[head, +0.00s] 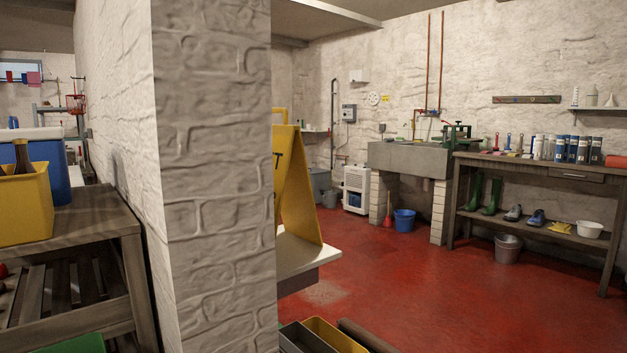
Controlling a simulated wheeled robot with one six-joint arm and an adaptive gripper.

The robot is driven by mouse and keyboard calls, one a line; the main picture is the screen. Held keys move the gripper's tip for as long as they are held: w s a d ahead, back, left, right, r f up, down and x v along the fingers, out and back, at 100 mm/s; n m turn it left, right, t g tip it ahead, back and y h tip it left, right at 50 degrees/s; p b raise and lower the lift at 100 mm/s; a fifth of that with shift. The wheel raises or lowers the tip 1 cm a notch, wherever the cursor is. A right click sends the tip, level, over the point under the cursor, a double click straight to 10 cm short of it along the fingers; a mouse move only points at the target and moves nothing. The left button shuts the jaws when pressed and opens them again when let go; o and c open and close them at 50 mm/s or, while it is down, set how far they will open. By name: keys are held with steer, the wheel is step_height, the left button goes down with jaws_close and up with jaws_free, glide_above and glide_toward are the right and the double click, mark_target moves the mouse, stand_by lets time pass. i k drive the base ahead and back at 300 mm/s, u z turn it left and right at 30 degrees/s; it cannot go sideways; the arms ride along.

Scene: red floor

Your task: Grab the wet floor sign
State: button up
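The yellow wet floor sign (299,190) stands as a folded A-frame on a white-topped surface (309,252), just right of the wall corner. The brick wall corner hides its left part, and only a few dark letters show at its edge. A yellow handle piece shows at its top. My gripper is not in view.
A white brick wall corner (215,180) stands close in front. A wooden table (95,217) with a yellow bin (25,207) is at left. Yellow and grey trays (333,338) are low at bottom centre. Red floor (415,285) is open at right, before a sink (408,160) and workbench (540,165).

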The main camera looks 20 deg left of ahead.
mark_target(294, 199)
steer(key=u, duration=0.35)
steer(key=i, duration=0.85)
steer(key=u, duration=0.6)
